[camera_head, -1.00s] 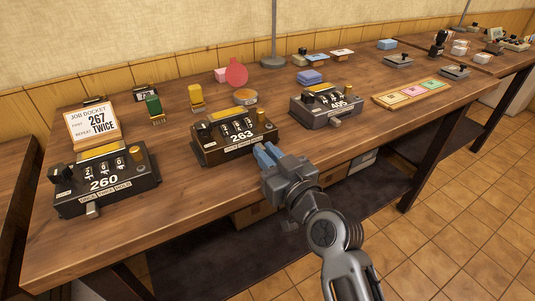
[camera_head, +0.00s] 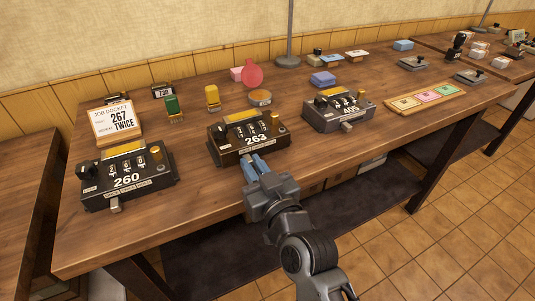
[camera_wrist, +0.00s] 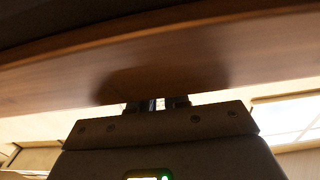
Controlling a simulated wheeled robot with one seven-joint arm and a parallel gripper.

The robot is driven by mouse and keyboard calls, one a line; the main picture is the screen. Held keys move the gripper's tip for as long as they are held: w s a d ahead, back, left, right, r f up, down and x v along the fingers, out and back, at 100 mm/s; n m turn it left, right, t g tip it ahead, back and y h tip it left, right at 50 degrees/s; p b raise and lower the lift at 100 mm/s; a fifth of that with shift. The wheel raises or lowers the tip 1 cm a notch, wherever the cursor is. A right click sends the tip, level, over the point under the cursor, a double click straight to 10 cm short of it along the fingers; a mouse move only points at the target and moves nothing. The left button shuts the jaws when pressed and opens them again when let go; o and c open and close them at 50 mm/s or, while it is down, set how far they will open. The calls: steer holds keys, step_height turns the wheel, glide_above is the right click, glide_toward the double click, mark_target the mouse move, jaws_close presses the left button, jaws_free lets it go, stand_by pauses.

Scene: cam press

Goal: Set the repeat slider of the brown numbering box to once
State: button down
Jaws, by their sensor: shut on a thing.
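The brown numbering box (camera_head: 222,150) shows 263 and stands near the table's front edge in the head view. A strip of repeat labels (camera_head: 262,149) runs along its lower front. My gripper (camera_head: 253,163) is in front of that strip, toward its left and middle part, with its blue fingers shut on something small. I take this to be the repeat slider, but the fingers hide it, so its exact setting cannot be read.
A black box (camera_head: 126,181) showing 260 stands to the left, a grey box (camera_head: 338,113) showing 405 to the right. A job docket (camera_head: 115,120) reads 267, twice. Stampers and an ink tin (camera_head: 260,98) stand behind. The table front is bare between boxes.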

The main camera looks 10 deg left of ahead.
steer(key=shift+s+a, duration=0.15)
steer(key=shift+a, duration=0.1)
steer(key=c, duration=1.1)
jaws_free()
steer(key=shift+v, duration=3.9)
